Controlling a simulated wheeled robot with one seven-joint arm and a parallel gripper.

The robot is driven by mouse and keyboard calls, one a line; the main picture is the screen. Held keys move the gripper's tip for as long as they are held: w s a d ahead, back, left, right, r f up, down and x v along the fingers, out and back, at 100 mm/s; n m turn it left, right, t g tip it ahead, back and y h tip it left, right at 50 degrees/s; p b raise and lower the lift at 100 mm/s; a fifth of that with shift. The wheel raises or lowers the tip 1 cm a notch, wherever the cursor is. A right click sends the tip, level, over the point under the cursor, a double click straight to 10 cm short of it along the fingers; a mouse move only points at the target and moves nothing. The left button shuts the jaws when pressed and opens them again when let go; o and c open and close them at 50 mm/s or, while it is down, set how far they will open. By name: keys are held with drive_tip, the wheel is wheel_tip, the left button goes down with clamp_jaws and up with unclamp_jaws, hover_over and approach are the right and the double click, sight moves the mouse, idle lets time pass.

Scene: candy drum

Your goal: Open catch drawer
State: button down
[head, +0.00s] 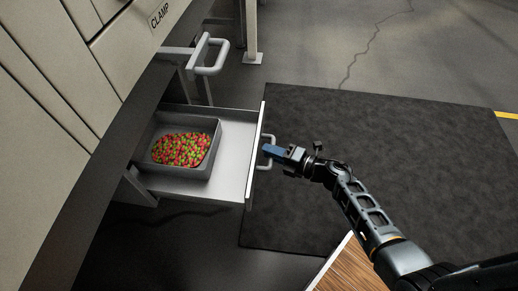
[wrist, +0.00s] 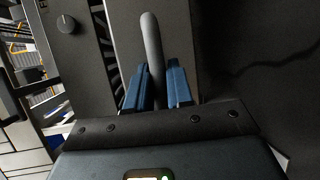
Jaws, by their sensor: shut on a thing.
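The catch drawer (head: 235,155) is pulled out from under the machine in the head view, with its light metal floor showing. A dark tray (head: 214,160) full of small red and green candies (head: 181,149) sits inside it. The drawer has a pale grey bar handle (head: 268,140) on its front. My gripper (head: 270,151) is at this handle, with its blue fingers shut on it. In the wrist view the handle (wrist: 151,50) runs down between the two blue fingertips (wrist: 156,85).
The beige machine with a CLAMP label (head: 160,15) stands at the left. A second grey handle (head: 213,55) juts out above the drawer. A dark mat (head: 370,130) covers the floor to the right. A wooden surface (head: 355,268) shows at the bottom.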

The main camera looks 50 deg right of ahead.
drive_tip(key=shift+s+d, duration=0.2)
drive_tip(key=shift+s, duration=0.15)
drive_tip(key=c, duration=1.1)
unclamp_jaws()
drive_tip(key=v, duration=0.7)
drive_tip(key=shift+s+p, duration=0.35)
drive_tip(key=shift+p, duration=0.1)
drive_tip(key=shift+d+r, duration=0.1)
